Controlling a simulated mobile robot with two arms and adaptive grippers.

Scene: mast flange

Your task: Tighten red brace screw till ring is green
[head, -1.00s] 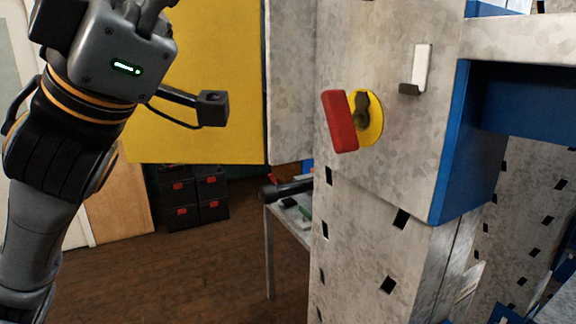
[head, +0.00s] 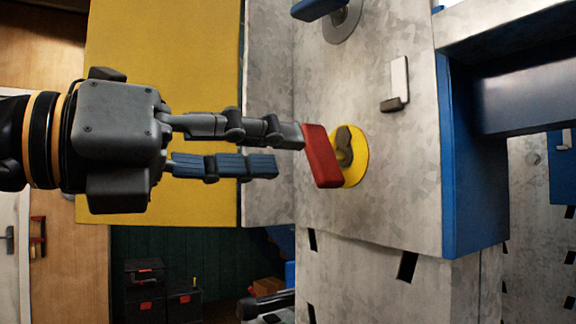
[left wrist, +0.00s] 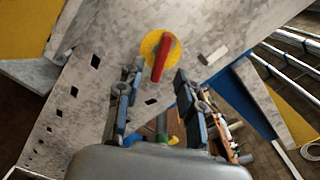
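The red brace screw (head: 321,157) shows as a flat red handle standing out from a grey panel, slightly tilted. It also shows in the left wrist view (left wrist: 163,56). Behind it is a round yellow ring (head: 354,158) with a dark centre piece; the ring is yellow, not green. My left gripper (head: 289,150) points right at the handle with its two fingers apart and nothing between them. In the head view its upper fingertip overlaps the handle's left edge; touch cannot be told. In the left wrist view the handle lies just beyond the open fingertips (left wrist: 160,78). My right gripper is not seen.
A grey disc with a blue handle (head: 341,18) is above. A blue beam frame (head: 470,160) stands at the right. A yellow panel (head: 160,50) is behind my left arm. Dark boxes (head: 146,290) stand lower left.

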